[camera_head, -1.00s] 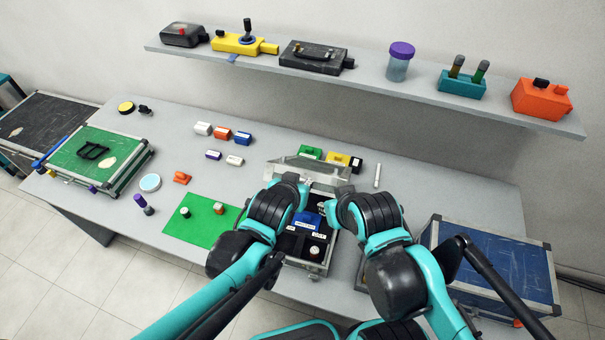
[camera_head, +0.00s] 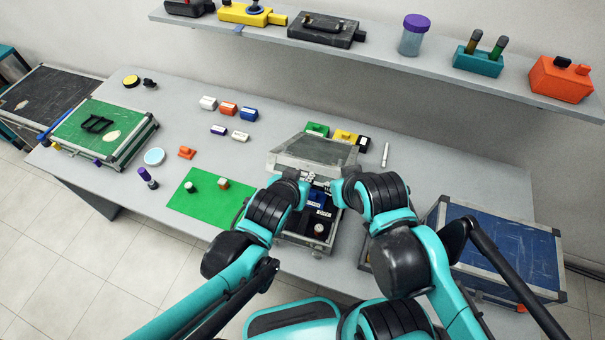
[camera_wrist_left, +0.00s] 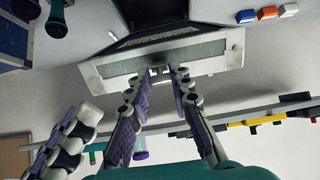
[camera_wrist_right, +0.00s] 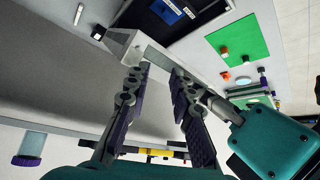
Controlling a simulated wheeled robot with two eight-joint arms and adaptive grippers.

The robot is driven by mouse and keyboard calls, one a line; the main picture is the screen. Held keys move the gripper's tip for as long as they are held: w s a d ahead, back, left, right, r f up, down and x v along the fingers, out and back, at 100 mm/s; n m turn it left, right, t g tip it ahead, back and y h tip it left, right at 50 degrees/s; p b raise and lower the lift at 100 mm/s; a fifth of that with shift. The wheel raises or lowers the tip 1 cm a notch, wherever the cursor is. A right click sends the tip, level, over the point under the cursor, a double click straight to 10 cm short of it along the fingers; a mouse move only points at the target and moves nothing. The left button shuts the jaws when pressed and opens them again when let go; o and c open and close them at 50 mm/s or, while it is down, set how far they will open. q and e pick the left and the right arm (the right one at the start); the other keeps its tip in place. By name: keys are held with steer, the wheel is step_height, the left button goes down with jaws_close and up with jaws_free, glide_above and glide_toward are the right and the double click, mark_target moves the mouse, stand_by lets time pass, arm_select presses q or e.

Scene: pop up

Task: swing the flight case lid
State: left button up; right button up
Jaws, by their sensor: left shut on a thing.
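The flight case (camera_head: 296,241) stands at the front edge of the table, with a metal-edged body and a dark inside. Its grey lid (camera_head: 312,152) is raised at the back and also shows in the left wrist view (camera_wrist_left: 205,58). My left gripper (camera_head: 303,178) is shut on the lid's rim, near its middle in the left wrist view (camera_wrist_left: 170,70). My right gripper (camera_head: 338,184) is at the lid's right side. In the right wrist view its fingers (camera_wrist_right: 160,74) are apart, near the lid's metal corner (camera_wrist_right: 125,42). My arms hide parts of the case sides.
A blue block (camera_head: 317,198) and a small cylinder (camera_head: 319,229) are in the case. A green mat (camera_head: 205,200) lies left of it. Small coloured blocks (camera_head: 345,135) sit behind the lid. A blue case (camera_head: 500,250) stands at right. A loaded shelf (camera_head: 375,52) hangs behind.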

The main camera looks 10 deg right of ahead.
arm_select(q)
steer(key=s+a+f+b, duration=0.3)
steer(key=s+f+b, duration=0.2)
steer(key=f+b, duration=0.2)
steer(key=shift+s+a+f, duration=0.3)
steer(key=shift+s+f, duration=0.1)
steer(key=shift+f, duration=0.95)
steer(key=shift+f, duration=0.1)
steer(key=s+a+f+b, duration=0.2)
steer(key=s+f+b, duration=0.1)
steer(key=f+b, duration=0.7)
steer(key=shift+f, duration=0.6)
